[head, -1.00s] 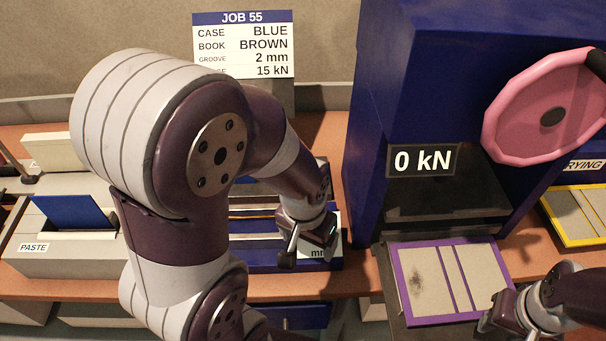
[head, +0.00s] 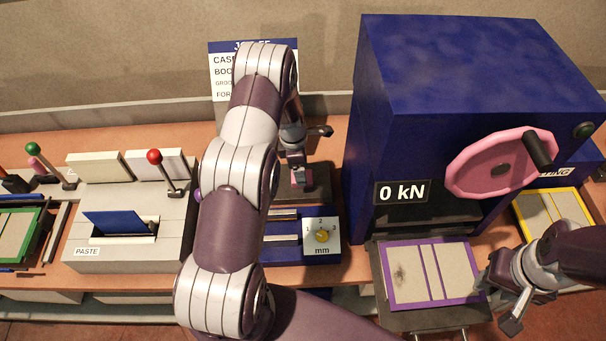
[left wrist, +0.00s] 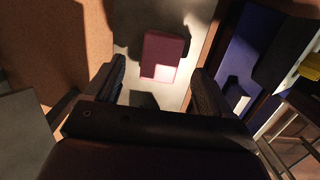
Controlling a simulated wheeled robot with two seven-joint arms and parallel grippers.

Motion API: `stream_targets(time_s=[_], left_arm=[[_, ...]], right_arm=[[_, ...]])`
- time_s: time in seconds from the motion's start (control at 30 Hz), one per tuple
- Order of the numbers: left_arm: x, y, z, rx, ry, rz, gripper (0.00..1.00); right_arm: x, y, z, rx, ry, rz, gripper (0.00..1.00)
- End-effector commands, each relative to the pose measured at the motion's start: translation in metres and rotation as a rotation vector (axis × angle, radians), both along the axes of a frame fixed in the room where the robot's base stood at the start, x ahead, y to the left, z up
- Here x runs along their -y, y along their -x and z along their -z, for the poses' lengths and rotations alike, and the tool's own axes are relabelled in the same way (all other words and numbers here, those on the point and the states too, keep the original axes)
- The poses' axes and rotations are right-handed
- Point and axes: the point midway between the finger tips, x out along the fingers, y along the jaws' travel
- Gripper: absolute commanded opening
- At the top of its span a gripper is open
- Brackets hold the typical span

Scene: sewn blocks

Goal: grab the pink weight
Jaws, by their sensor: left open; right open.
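The pink weight (left wrist: 160,52) is a small block with a brightly lit near side. In the left wrist view it lies between and beyond the fingertips of my left gripper (left wrist: 158,82), which is open and empty. In the head view a bit of the pink weight (head: 303,178) shows on a dark base behind the blue groove unit, just below my left gripper (head: 296,163). Most of it is hidden there by the gripper. My right gripper (head: 503,300) is open and empty, beside the right edge of the purple-framed case (head: 430,302).
The blue press (head: 470,90) with a pink handwheel (head: 485,168) and "0 kN" display stands right of my left gripper. The grey paste machine (head: 130,235) stands to the left. The job card (head: 225,70) behind is partly covered by my left arm.

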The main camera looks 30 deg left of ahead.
Motion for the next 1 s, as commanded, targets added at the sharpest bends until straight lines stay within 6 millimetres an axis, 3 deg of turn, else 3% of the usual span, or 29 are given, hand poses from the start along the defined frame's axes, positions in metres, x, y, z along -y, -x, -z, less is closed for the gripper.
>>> stream_targets(time_s=[0.1, 0.23, 0.47, 0.57, 0.73, 1.0], left_arm=[[0.003, 0.0, 0.016, -0.007, 0.002, 0.0, 0.83], [0.005, -0.002, 0.038, -0.004, 0.001, 0.001, 0.83], [0.006, -0.002, 0.044, -0.001, 0.001, 0.002, 0.83], [0.005, -0.002, 0.044, -0.001, 0.001, 0.002, 0.57], [0.005, -0.002, 0.044, -0.001, 0.001, 0.002, 0.02], [0.005, -0.004, 0.042, 0.001, -0.001, 0.002, 0.0]], right_arm=[[0.0, 0.0, -0.02, 0.001, 0.0, 0.0, 0.43], [0.0, 0.0, -0.024, 0.001, 0.0, 0.0, 0.43], [0.0, 0.0, -0.023, 0.001, 0.0, 0.0, 0.43], [0.0, 0.0, -0.023, 0.001, 0.0, 0.0, 0.43], [0.0, 0.0, -0.023, 0.001, 0.0, 0.0, 0.43], [0.0, 0.0, -0.022, 0.001, 0.0, 0.0, 0.43]])
